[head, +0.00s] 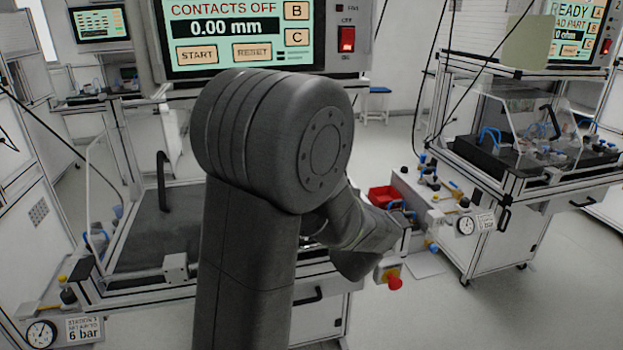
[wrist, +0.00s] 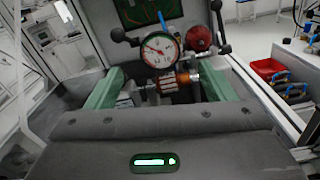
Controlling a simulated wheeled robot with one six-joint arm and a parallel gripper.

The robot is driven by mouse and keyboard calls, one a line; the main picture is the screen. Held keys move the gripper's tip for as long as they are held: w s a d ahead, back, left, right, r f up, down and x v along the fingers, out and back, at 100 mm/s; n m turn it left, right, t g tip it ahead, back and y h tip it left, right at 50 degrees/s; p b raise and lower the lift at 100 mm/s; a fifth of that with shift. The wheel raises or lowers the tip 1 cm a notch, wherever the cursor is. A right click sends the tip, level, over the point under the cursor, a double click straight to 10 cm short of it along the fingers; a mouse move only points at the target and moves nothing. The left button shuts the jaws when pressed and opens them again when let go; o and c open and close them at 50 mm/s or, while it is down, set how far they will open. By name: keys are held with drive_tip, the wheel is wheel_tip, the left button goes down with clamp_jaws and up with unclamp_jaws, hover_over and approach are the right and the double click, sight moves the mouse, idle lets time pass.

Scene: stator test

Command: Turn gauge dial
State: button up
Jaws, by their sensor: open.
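I see nothing held. Whether a finger touches anything I cannot tell. In the head view my own arm hides the gripper and this dial.
A red bin (wrist: 272,72) is at the right. In the head view, a screen (head: 240,35) reads CONTACTS OFF, 0.00 mm. A small pressure gauge (head: 42,333) is at lower left.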

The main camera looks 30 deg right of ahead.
drive_tip(key=x, duration=0.9)
drive_tip(key=shift+w+p, duration=0.25)
drive_tip(key=shift+p, duration=0.15)
drive_tip(key=c, duration=1)
drive_tip(key=shift+f, duration=0.1)
drive_tip(key=shift+b, duration=0.45)
